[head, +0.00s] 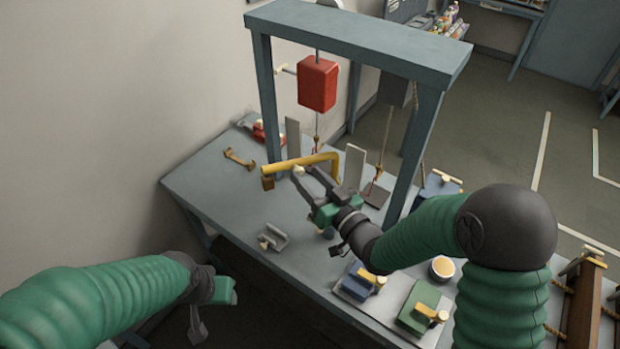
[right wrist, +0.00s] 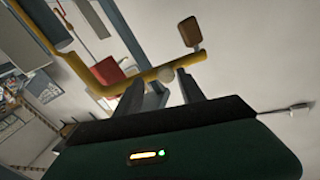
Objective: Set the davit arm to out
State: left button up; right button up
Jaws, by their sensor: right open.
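The davit arm is a yellow bent bar (head: 285,164) low over the grey bench, with its long part pointing left. A brown block (head: 268,183) hangs at its free end, and a pale round knob (head: 298,171) is on its side. In the right wrist view the yellow bar (right wrist: 125,84) crosses above my fingers, with the knob (right wrist: 166,74) between and just beyond the tips. My right gripper (head: 312,172) is open, its fingertips beside the knob; contact cannot be told. My left gripper (head: 214,305) is low at the left, off the bench, and its jaws are unclear.
A blue-grey frame (head: 360,42) stands over the bench, with a red block (head: 317,83) hanging from it. A grey bracket (head: 273,237) lies left of my right gripper. Blue (head: 355,287) and green (head: 420,305) boxes sit at the front. Bare bench (head: 215,200) shows at left.

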jog(key=p+v, duration=1)
jog(key=v, duration=0.7)
jog(key=shift+p, duration=0.3)
